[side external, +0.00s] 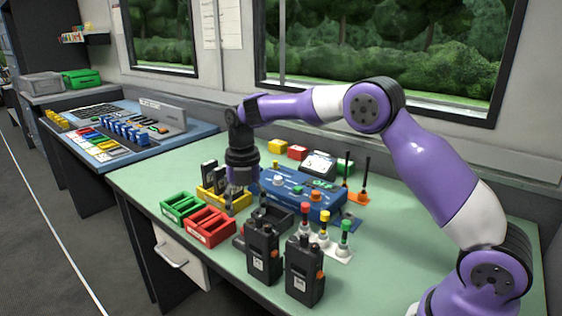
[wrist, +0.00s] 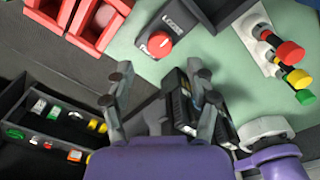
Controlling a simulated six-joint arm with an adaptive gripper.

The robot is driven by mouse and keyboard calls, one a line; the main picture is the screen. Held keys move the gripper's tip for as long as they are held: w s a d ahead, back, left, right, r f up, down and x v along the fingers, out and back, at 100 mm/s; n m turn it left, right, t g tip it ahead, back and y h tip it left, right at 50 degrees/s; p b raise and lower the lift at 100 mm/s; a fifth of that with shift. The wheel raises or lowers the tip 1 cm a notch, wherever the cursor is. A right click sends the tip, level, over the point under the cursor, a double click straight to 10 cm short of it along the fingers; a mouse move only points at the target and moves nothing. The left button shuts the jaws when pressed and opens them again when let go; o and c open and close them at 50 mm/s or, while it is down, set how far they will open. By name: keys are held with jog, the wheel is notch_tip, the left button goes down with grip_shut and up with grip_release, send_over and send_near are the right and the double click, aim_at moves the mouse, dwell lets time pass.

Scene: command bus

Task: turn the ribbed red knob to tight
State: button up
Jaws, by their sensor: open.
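The ribbed red knob (wrist: 159,45) sits on a grey plate (wrist: 184,28) at the top middle of the wrist view. The word LOOSE is printed above the knob, and a second label at its left is partly covered. My gripper (wrist: 160,82) is open, its two fingers spread apart with nothing between them. In the wrist view the knob appears beyond the fingertips, not between them. In the side view my gripper (side external: 238,196) hangs pointing down over the green table, near the yellow bin. I cannot make out the knob clearly in that view.
Red bins (side external: 208,226), green bins (side external: 178,207) and a yellow bin (side external: 215,197) stand close by. Two black radios (side external: 264,254) (side external: 305,270) stand in front. Red, yellow and green capped posts (side external: 323,217) and a blue console (side external: 300,193) are to the right.

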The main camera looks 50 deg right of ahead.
jog(key=shift+f, duration=2.35)
grip_shut()
